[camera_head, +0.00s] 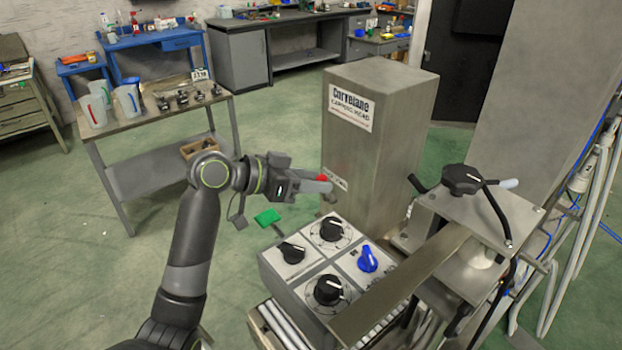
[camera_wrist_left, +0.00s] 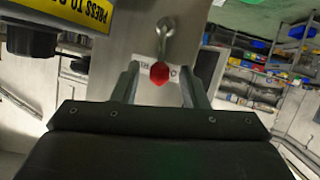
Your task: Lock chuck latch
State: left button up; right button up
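The chuck latch seems to be a small lever with a red knob (camera_head: 322,177) in front of the grey headstock cabinet (camera_head: 375,140). In the left wrist view the red knob (camera_wrist_left: 160,95) shows between the finger lines, below a metal pivot piece (camera_wrist_left: 166,28) and over a partly hidden white label (camera_wrist_left: 150,70). My left gripper (camera_head: 318,186) is at the knob, its fingers pointing right towards the cabinet. In the wrist view the fingers (camera_wrist_left: 158,88) stand apart with a gap on both sides of the knob. Contact cannot be told. My right gripper is not in view.
A control box (camera_head: 325,265) with black dials and a blue knob (camera_head: 367,259) stands below the gripper. A black spoked handle (camera_head: 462,179) is on the machine at right. A side table (camera_head: 150,115) with jugs stands at left. The green floor between is mostly clear.

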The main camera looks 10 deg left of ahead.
pick_arm(q)
grip_shut()
jog(key=w+a+n+h, duration=0.1)
jog(key=f+n+g+h, duration=0.1)
jog(key=n, duration=0.1)
jog(key=shift+w+a+f+n, duration=0.1)
jog(key=shift+w+a+n, duration=0.2)
jog(key=shift+w+a, duration=0.05)
dwell(0.4)
grip_release()
